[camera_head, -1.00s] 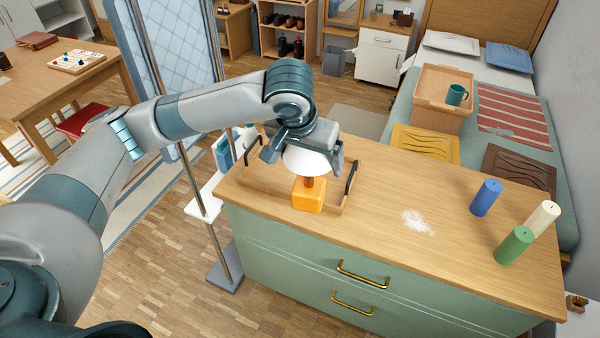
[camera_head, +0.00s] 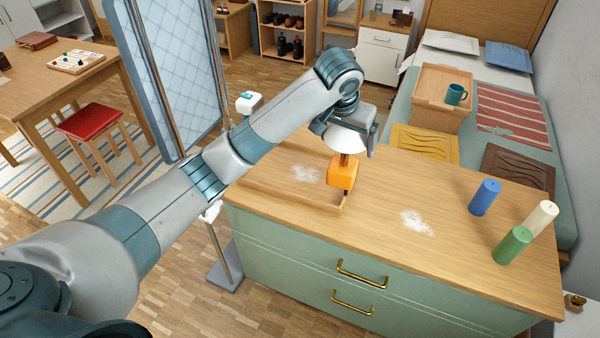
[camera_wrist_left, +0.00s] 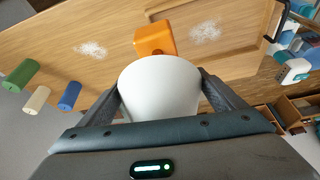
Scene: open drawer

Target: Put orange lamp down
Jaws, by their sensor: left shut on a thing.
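The orange lamp has an orange block base (camera_head: 343,173) and a white shade (camera_head: 349,139). My left gripper (camera_head: 346,136) is shut on the shade, with the base hanging below it. The lamp appears to be held over the right edge of the wooden tray, seemingly raised off the surface. In the left wrist view the white shade (camera_wrist_left: 160,88) sits between the two fingers (camera_wrist_left: 163,98), with the orange base (camera_wrist_left: 154,38) beyond it. My right gripper is not in view.
The green dresser (camera_head: 300,245) has a wooden top (camera_head: 440,260). White powder patches lie left (camera_head: 305,174) and right (camera_head: 417,222) of the lamp. A blue candle (camera_head: 485,197), green candle (camera_head: 512,245) and cream candle (camera_head: 541,218) stand at the right. The top's middle right is mostly clear.

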